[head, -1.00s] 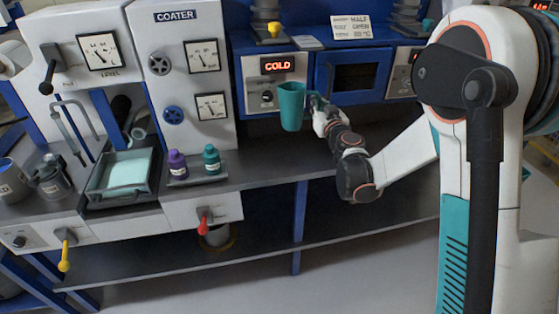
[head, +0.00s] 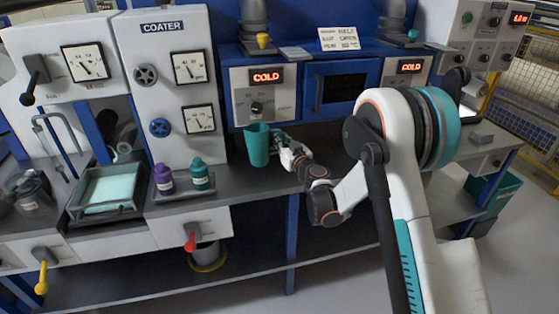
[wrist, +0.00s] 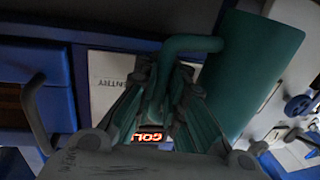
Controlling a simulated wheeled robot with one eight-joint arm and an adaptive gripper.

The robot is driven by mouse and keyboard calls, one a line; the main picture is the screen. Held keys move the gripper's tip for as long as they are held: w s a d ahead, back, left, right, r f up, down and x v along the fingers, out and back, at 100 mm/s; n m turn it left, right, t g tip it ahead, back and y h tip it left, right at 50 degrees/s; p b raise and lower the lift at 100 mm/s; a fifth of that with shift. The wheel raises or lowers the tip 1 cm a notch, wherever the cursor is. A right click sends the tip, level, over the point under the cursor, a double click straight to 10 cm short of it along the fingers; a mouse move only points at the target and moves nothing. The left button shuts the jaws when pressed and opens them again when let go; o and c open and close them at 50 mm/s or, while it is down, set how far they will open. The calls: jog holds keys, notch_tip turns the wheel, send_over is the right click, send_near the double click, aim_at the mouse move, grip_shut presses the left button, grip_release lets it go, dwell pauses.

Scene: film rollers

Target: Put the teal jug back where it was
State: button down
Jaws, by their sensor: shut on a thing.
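The teal jug (head: 257,146) is upright at the bench, in front of the left oven panel. Its base is at about the level of the bench top, and I cannot tell whether it touches. My gripper (head: 284,142) is to the right of the jug, shut on its handle. In the wrist view the jug (wrist: 252,75) fills the upper right. Its handle (wrist: 160,82) runs down between the fingers of my gripper (wrist: 165,105).
A tray (head: 182,189) with a purple bottle (head: 163,179) and a teal bottle (head: 200,174) stands left of the jug. A tray of pale teal liquid (head: 108,190) is farther left. The oven with a dark window (head: 340,90) is behind. Bare bench top (head: 262,180) lies around the jug.

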jog(key=shift+f+b, duration=0.95)
jog(key=shift+f, duration=2.1)
jog(key=shift+f, duration=0.1)
jog(key=c, duration=1.7)
grip_release()
jog(key=shift+o, duration=0.2)
